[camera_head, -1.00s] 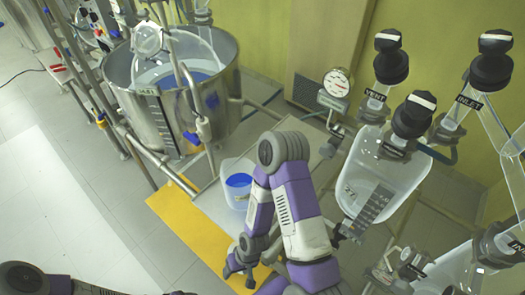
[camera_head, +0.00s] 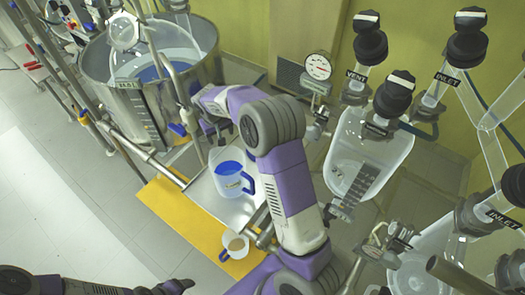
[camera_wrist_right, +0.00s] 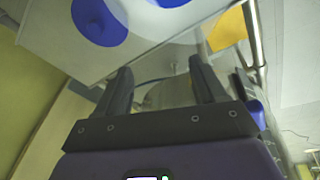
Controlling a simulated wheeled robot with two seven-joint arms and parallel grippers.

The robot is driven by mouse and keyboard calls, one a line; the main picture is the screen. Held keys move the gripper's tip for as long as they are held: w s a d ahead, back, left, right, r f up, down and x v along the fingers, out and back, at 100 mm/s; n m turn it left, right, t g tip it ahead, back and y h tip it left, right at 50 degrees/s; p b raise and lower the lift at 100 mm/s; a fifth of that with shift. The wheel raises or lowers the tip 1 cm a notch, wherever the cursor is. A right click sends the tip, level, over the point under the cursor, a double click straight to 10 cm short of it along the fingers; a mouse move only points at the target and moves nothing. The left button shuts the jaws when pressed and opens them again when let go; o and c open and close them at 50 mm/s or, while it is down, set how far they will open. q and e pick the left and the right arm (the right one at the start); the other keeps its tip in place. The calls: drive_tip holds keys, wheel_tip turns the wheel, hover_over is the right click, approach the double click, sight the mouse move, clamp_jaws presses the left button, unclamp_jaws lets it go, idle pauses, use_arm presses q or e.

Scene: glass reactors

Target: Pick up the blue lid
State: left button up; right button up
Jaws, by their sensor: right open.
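A round blue shape (camera_head: 229,168), which may be the blue lid or blue contents, shows at the top of a pale jug (camera_head: 231,187) on the grey platform. The right wrist view shows a large round blue patch (camera_wrist_right: 98,20) and a smaller one cut by the top edge; I cannot tell which is the lid. My right gripper (camera_head: 212,130) is above and to the left of the jug in the head view. In the wrist view the fingers (camera_wrist_right: 162,88) are apart with nothing held between them. My left gripper (camera_head: 176,287) is partly visible at the bottom edge.
A steel tank (camera_head: 135,92) with pipes stands at the upper left. A small cup (camera_head: 234,246) with a blue handle sits on the yellow mat (camera_head: 172,207). Glass reactor vessels (camera_head: 365,150) with black caps stand to the right. Open floor lies at the left.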

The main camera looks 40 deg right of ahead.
drive_tip(key=s+d+f+m+g+b, duration=0.1)
drive_tip(key=d+f+m, duration=0.2)
drive_tip(key=d+f, duration=0.4)
drive_tip(key=s+d+f+m+b, duration=0.1)
drive_tip(key=d+f+m, duration=0.3)
drive_tip(key=d, duration=0.6)
drive_tip(key=shift+n+y, duration=0.4)
drive_tip(key=shift+y, duration=0.1)
drive_tip(key=f, duration=0.5)
drive_tip(key=w+d+f, duration=0.1)
drive_tip(key=f, duration=0.2)
drive_tip(key=shift+f+b, duration=0.2)
drive_tip(key=shift+b, duration=0.15)
drive_tip(key=shift+s, duration=0.1)
